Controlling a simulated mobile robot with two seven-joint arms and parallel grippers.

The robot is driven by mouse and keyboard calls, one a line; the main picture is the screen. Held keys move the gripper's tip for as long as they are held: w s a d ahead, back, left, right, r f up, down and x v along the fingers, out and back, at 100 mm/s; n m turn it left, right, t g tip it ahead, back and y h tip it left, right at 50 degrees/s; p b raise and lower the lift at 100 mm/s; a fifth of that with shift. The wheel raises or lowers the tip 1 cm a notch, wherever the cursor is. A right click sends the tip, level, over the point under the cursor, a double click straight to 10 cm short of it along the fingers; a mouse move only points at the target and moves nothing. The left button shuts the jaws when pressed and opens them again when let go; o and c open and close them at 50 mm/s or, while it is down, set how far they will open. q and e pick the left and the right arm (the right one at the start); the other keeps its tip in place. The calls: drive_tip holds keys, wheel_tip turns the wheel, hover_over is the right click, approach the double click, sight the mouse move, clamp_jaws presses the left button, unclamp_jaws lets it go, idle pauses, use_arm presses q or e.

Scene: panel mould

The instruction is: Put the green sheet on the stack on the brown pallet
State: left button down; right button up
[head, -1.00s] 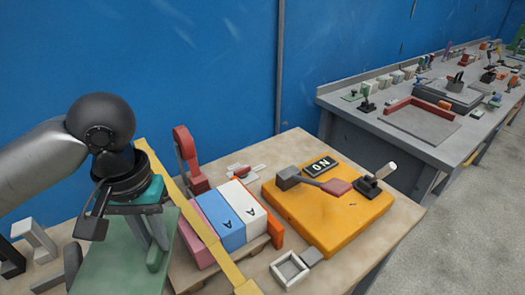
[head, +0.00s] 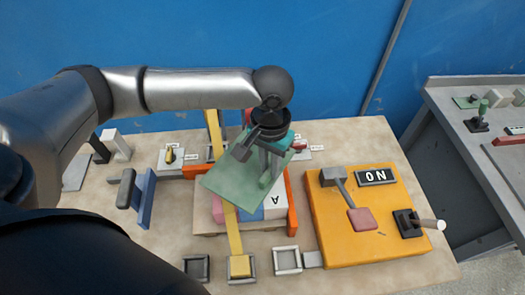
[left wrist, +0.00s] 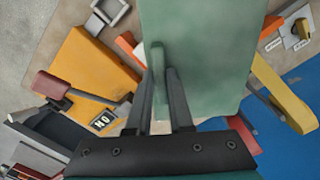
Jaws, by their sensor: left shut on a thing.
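The green sheet (head: 228,186) hangs tilted from my left gripper (head: 267,178), which is shut on the upright green grip on its face. The left wrist view shows both fingers (left wrist: 162,88) on either side of that grip, with the green sheet (left wrist: 205,45) behind. In the head view the sheet is over the stack of pink, blue and white pieces (head: 276,200) on the brown pallet (head: 208,228), hiding much of it. I cannot tell how large the gap below the sheet is. My right gripper is not in view.
A yellow bar (head: 233,232) runs across the stack's left part. An orange strip (head: 291,206) stands along its right side. An orange board (head: 335,235) with a lever and an ON plate lies to the right. Small square frames (head: 287,260) sit at the front.

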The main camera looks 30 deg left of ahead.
use_arm(q)
drive_tip(key=s+m+p, duration=0.1)
drive_tip(key=p, duration=0.4)
drive_tip(key=shift+a, duration=0.4)
drive_tip(key=shift+s+a+f+p, duration=0.15)
drive_tip(key=shift+s+f+p, duration=0.05)
drive_tip(key=shift+p, duration=0.5)
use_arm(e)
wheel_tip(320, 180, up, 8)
use_arm(q)
drive_tip(key=shift+f+m, duration=0.15)
drive_tip(key=shift+m, duration=0.15)
drive_tip(key=shift+f+b, duration=0.6)
drive_tip(key=shift+b, duration=0.25)
wheel_tip(320, 180, down, 6)
drive_tip(key=b, duration=0.7)
drive_tip(key=shift+r, duration=0.2)
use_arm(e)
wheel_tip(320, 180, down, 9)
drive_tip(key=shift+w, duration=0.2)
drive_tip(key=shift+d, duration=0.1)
use_arm(q)
drive_tip(key=shift+f+b, duration=0.35)
drive_tip(key=shift+f, duration=0.25)
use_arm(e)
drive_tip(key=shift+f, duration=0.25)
use_arm(q)
drive_tip(key=c, duration=0.7)
unclamp_jaws()
drive_tip(key=shift+c, duration=0.2)
